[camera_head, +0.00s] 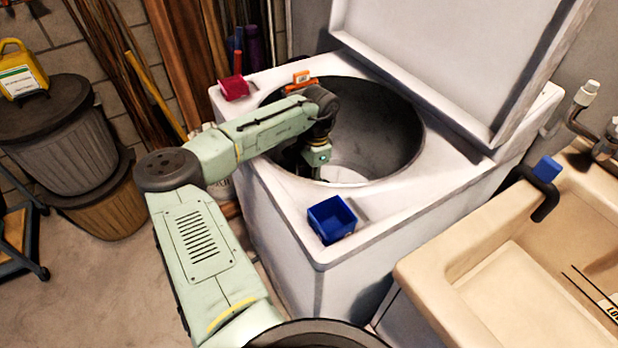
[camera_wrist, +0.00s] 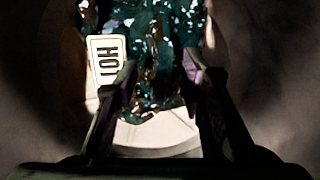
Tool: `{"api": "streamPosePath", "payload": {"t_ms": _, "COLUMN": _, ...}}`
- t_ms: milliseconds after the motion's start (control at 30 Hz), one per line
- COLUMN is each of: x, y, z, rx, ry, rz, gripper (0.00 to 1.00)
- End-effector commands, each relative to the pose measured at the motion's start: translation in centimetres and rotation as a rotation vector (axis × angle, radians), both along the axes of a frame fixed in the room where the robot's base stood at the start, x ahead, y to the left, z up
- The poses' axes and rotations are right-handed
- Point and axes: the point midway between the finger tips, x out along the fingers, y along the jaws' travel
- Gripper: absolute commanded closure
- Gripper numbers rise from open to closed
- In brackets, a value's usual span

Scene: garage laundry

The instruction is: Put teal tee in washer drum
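The washer (camera_head: 285,215) stands with its lid (camera_head: 455,60) raised and its round drum (camera_head: 385,130) open. My arm reaches over the left rim, and my gripper (camera_wrist: 160,75) points down inside the drum. In the wrist view, its two fingers stand apart. A shiny, crumpled teal cloth, the teal tee (camera_wrist: 155,90), shows between and beyond the fingertips, above a pale round surface (camera_wrist: 155,138) in the drum. Some teal also shows beside the right finger. Whether the cloth touches the fingers is unclear. In the head view, the tee is not clearly visible.
A blue tray (camera_head: 332,218) and a red tray (camera_head: 233,88) sit on the washer top. An orange item (camera_head: 300,80) is at the back rim. A beige sink (camera_head: 500,250) stands at right.

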Motion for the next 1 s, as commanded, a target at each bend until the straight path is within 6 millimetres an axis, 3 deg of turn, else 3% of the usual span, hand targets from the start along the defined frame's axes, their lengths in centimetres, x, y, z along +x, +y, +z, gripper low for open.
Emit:
{"api": "streamPosePath", "payload": {"t_ms": 233, "x": 0.0, "y": 0.0, "z": 0.2, "rx": 0.001, "ry": -0.002, "rz": 0.000, "gripper": 0.64}}
{"api": "streamPosePath", "payload": {"t_ms": 400, "x": 0.1, "y": -0.1, "z": 1.8, "rx": 0.000, "ry": -0.002, "rz": 0.000, "gripper": 0.64}}
{"api": "streamPosePath", "payload": {"t_ms": 800, "x": 0.7, "y": -1.0, "z": 10.4, "rx": -0.001, "ry": -0.002, "rz": -0.001, "gripper": 0.64}}
{"api": "streamPosePath", "payload": {"t_ms": 1000, "x": 0.8, "y": -1.2, "z": 12.7, "rx": 0.000, "ry": 0.000, "rz": -0.001, "gripper": 0.64}}
